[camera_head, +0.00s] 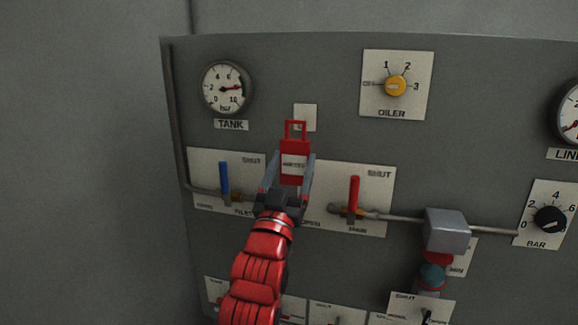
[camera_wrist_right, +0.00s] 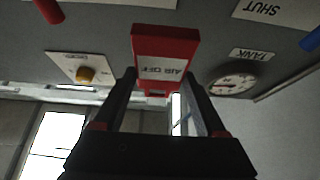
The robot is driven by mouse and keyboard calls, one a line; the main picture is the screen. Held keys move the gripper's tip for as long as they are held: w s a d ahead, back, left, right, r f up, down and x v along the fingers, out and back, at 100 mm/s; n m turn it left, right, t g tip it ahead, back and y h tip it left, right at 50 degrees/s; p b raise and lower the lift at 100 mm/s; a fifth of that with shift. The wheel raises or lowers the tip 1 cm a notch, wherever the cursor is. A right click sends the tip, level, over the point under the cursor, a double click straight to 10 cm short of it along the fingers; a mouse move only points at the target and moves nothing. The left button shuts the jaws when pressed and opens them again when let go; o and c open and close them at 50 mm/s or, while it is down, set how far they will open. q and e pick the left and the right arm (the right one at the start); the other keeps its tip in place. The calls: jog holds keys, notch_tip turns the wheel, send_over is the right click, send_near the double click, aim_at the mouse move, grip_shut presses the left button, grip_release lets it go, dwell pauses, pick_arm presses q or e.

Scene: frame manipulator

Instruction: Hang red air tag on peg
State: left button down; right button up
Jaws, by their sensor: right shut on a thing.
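The red air tag (camera_head: 294,149) is upright in the head view, with an open rectangular loop at its top and a white label. My right gripper (camera_head: 291,162) is shut on the tag's body, one finger at each side. In the right wrist view the tag (camera_wrist_right: 165,45) shows upside down, its label reading AIR OFF, between the fingers of the gripper (camera_wrist_right: 163,78). A small pale plate (camera_head: 309,112) on the panel is behind the tag's loop. I cannot make out a peg there, nor whether the loop touches anything. My left gripper is not in view.
The grey panel (camera_head: 325,75) carries a TANK gauge (camera_head: 226,87) and a yellow OILER knob (camera_head: 396,86) above. A blue lever (camera_head: 224,177) stands left of the gripper and a red lever (camera_head: 353,193) right of it. A pipe leads to a grey box (camera_head: 446,230).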

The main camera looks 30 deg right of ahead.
jog(key=shift+w+d, duration=0.7)
jog(key=shift+d, duration=0.2)
jog(key=shift+w+d, duration=0.7)
jog(key=shift+d, duration=0.15)
jog(key=shift+w+d+f+b, duration=0.4)
jog(key=shift+f+b, duration=0.15)
jog(key=shift+b, duration=0.5)
jog(key=shift+w, duration=0.1)
jog(key=o, duration=1.3)
jog(key=shift+c, duration=0.2)
